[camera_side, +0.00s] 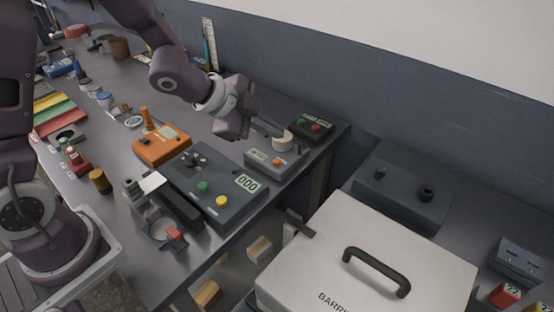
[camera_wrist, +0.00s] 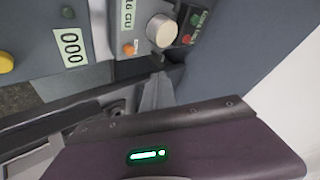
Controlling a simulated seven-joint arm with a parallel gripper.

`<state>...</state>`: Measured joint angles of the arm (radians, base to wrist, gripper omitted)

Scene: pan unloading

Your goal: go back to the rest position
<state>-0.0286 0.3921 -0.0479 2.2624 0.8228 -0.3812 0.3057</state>
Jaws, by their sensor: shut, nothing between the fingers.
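A dark console (camera_side: 215,185) with coloured buttons and an orange device (camera_side: 161,148) stand left of the gripper. A black box (camera_side: 311,128) sits behind right. A large pale lidded box (camera_side: 365,265) fills the lower right. The wall (camera_side: 400,100) rises behind.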

